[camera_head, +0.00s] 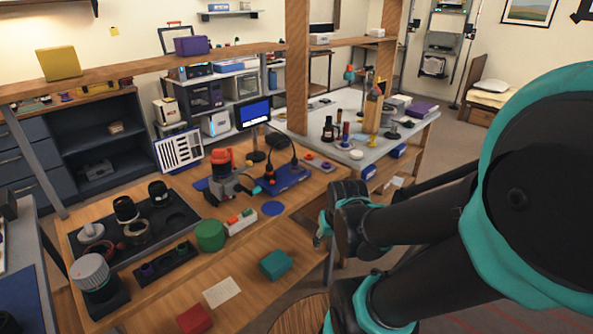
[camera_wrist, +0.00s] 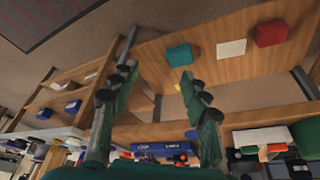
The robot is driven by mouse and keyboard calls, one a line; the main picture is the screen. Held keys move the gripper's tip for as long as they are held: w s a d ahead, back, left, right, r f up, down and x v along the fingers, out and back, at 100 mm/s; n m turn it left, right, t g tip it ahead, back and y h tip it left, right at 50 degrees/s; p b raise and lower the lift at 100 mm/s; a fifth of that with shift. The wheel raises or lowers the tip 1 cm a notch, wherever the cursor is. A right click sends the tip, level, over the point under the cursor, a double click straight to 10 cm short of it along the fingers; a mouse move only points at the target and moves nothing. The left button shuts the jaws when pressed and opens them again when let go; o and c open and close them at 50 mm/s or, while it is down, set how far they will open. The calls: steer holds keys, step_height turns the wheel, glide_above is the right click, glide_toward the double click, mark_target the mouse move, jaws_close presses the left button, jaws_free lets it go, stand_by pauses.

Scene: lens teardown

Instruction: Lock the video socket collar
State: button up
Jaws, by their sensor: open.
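A blue box (camera_head: 287,179) lies on the wooden bench in the head view, with a black plug and cable (camera_head: 294,152) and small orange-red parts on it. It also shows in the wrist view as a blue front with white lettering (camera_wrist: 160,149). The video socket collar is too small to make out for certain, so I cannot tell how it is turned. My gripper (camera_head: 322,232) is at the right of the bench, in front of and apart from the blue box. In the wrist view my gripper (camera_wrist: 158,73) has its fingers wide apart with nothing held between them.
A monitor (camera_head: 253,113) and an orange-black tool (camera_head: 223,172) stand behind and left of the blue box. A green round container (camera_head: 210,235) and a white box (camera_head: 240,222) stand nearer. Teal (camera_head: 276,264) and red (camera_head: 195,319) blocks lie on the lower front shelf.

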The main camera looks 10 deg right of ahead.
steer(key=shift+c, duration=1.1)
steer(key=shift+w+r, duration=0.2)
steer(key=shift+w, duration=0.15)
steer(key=shift+c, duration=1.2)
steer(key=shift+m+h, duration=0.3)
steer(key=shift+m, duration=0.6)
steer(key=w+r, duration=0.2)
steer(key=w, duration=0.3)
steer(key=w+r, duration=0.3)
steer(key=w, duration=0.3)
steer(key=w+r, duration=0.2)
steer(key=w, duration=0.3)
steer(key=shift+w+d+r, duration=0.2)
steer(key=shift+d+r, duration=0.15)
steer(key=shift+d, duration=0.05)
jaws_close()
steer(key=w+r+m, duration=0.1)
steer(key=w+r, duration=0.2)
steer(key=w, duration=0.7)
steer(key=w+r+m, duration=0.1)
steer(key=w+r, duration=0.1)
steer(key=w, duration=0.9)
steer(key=shift+w+r+h, duration=0.15)
steer(key=shift+r+h, duration=0.25)
steer(key=shift+d, duration=0.15)
